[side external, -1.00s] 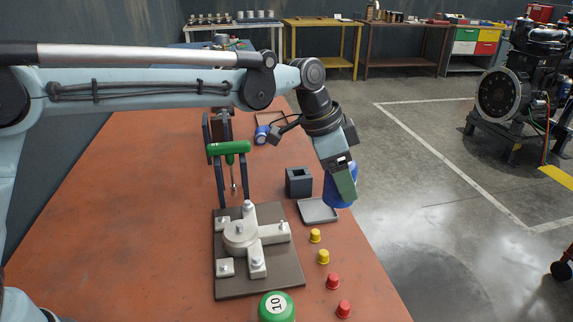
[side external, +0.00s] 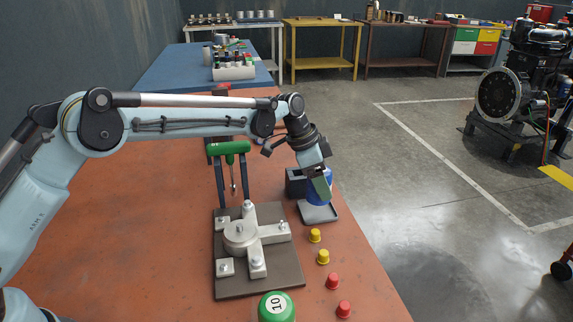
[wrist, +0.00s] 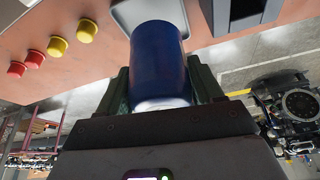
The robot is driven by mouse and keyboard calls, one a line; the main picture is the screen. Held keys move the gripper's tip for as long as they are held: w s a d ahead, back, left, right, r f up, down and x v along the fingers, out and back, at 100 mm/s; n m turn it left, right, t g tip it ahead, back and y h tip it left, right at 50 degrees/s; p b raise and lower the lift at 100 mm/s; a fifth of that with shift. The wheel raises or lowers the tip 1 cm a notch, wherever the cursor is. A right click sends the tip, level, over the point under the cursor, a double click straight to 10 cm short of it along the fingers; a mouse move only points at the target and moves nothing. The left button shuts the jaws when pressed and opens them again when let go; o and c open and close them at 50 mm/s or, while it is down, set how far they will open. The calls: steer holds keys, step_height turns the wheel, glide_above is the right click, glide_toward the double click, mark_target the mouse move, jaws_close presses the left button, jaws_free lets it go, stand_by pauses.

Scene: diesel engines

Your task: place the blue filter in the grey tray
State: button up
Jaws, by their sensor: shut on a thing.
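The blue filter (side external: 313,197) is in my gripper (side external: 321,187), whose green jaws are shut around it. In the wrist view the filter (wrist: 158,60) fills the space between the two jaws (wrist: 160,85), with its silvery end toward my wrist. The grey tray (side external: 320,216) lies near the right edge of the rust-red bench. The filter is at the tray's far part, low over it; I cannot tell whether its lower end touches. A tray corner (wrist: 128,12) shows beyond the filter in the wrist view.
A dark grey square holder (side external: 294,184) stands right behind the tray, beside the filter. Yellow caps (side external: 315,236) and red caps (side external: 332,281) line the bench edge in front. A base plate (side external: 232,286) with a grey fixture and a green-handled tool (side external: 229,148) stand left.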

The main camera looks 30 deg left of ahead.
steer(key=shift+f, duration=1.8)
steer(key=shift+f, duration=0.1)
steer(key=o, duration=1.3)
steer(key=s+a+r+n+t, duration=0.1)
steer(key=s+a+r+n, duration=0.1)
steer(key=s+a+r, duration=0.45)
steer(key=s+a+r+n+t, duration=0.1)
steer(key=s+r, duration=0.2)
steer(key=r, duration=0.6)
steer(key=s+a+f+n+t+y, duration=0.1)
steer(key=s+a+n, duration=0.3)
steer(key=s, duration=0.5)
steer(key=s+a+f+n+t+y, duration=0.1)
steer(key=s+a+f+n+y, duration=0.1)
steer(key=s, duration=0.8)
steer(key=shift+a+f+n+t+y, duration=0.35)
steer(key=shift+a+f+n, duration=0.4)
steer(key=shift+a+n, duration=0.4)
